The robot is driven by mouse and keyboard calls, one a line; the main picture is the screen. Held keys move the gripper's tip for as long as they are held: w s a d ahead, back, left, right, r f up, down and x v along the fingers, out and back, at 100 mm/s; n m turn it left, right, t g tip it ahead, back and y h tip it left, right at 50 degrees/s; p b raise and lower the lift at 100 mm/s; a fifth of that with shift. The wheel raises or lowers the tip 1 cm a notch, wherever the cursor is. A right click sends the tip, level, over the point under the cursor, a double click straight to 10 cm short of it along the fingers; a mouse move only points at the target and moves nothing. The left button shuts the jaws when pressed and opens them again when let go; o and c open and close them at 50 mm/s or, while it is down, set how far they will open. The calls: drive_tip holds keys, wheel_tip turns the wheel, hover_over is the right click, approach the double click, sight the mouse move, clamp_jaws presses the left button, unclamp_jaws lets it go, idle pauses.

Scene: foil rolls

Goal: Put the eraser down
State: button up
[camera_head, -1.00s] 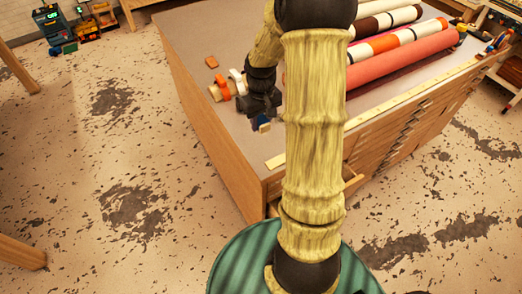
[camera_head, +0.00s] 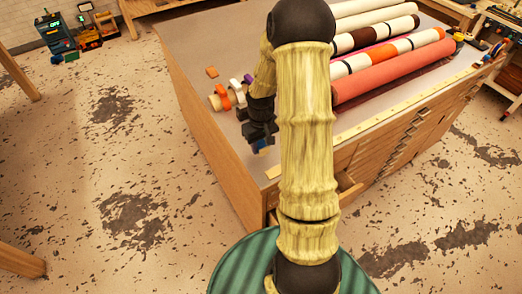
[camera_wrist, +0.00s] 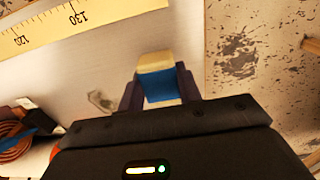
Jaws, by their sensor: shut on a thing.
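The eraser (camera_wrist: 157,80), a small block with a cream end and a blue sleeve, is between the two dark fingers of my gripper (camera_wrist: 158,88) in the wrist view. The fingers are shut on its sides. In the head view my gripper (camera_head: 259,133) points down over the near-left corner of the cabinet top (camera_head: 200,60). A bit of the eraser's blue (camera_head: 261,144) shows under it. I cannot tell whether the eraser touches the top.
A yellow ruler (camera_head: 360,127) lies along the front edge. Tape rolls (camera_head: 226,97) and an orange-brown block (camera_head: 212,72) lie left of my gripper. Large rolls (camera_head: 390,74) fill the back right. The cabinet's side edge is close; floor shows beyond it. A drawer (camera_head: 350,190) stands slightly open.

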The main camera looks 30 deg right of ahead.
sight(261, 151)
wheel_tip(261, 151, down, 4)
drive_tip(key=shift+r+p, duration=0.25)
drive_tip(key=shift+p, duration=0.05)
